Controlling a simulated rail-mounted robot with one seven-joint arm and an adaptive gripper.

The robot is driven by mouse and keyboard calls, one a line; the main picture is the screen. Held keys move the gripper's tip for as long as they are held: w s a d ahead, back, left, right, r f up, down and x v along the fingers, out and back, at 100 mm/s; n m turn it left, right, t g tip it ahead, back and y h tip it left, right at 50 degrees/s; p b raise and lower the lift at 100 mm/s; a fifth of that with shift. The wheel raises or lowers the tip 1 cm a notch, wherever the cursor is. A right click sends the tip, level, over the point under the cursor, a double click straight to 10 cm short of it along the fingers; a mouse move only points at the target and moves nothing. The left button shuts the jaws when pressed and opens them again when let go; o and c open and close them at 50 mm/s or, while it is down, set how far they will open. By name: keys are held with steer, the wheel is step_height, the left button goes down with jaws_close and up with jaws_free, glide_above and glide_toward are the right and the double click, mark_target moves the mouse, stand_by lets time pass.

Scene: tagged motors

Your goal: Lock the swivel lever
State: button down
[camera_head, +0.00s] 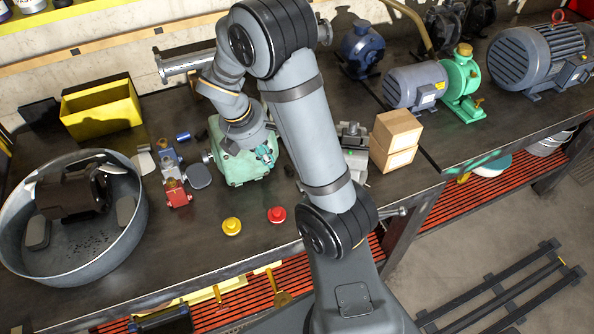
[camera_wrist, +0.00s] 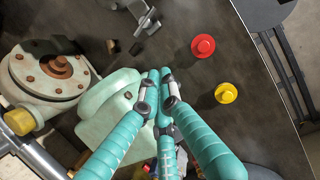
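A pale green machine housing (camera_head: 236,172) stands on the workbench, below the end of my arm. In the wrist view, the housing (camera_wrist: 112,98) has a round bolted flange (camera_wrist: 52,72) at its left. My gripper (camera_head: 266,155) is over the housing's right side. In the wrist view, its teal fingers (camera_wrist: 160,76) converge with their tips together, and I see nothing held between them. I cannot tell whether the tips touch the housing. I cannot clearly make out a swivel lever; the fingers hide part of the housing.
A red knob (camera_head: 277,214) and a yellow knob (camera_head: 232,226) are on the bare bench front. A large metal pan (camera_head: 131,226) and yellow bin (camera_head: 100,108) are left. Several motors stand at back right.

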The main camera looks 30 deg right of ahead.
steer(key=shift+n, duration=0.9)
steer(key=x, duration=1)
steer(key=shift+s+f+b, duration=0.1)
steer(key=shift+s+b, duration=0.25)
steer(key=shift+b, duration=0.05)
steer(key=d+p, duration=0.1)
steer(key=d, duration=0.2)
steer(key=shift+w+d+f, duration=0.1)
steer(key=shift+w+d, duration=0.05)
steer(key=shift+w+d+f, duration=0.1)
steer(key=shift+d+f, duration=0.05)
steer(key=shift+d, duration=0.2)
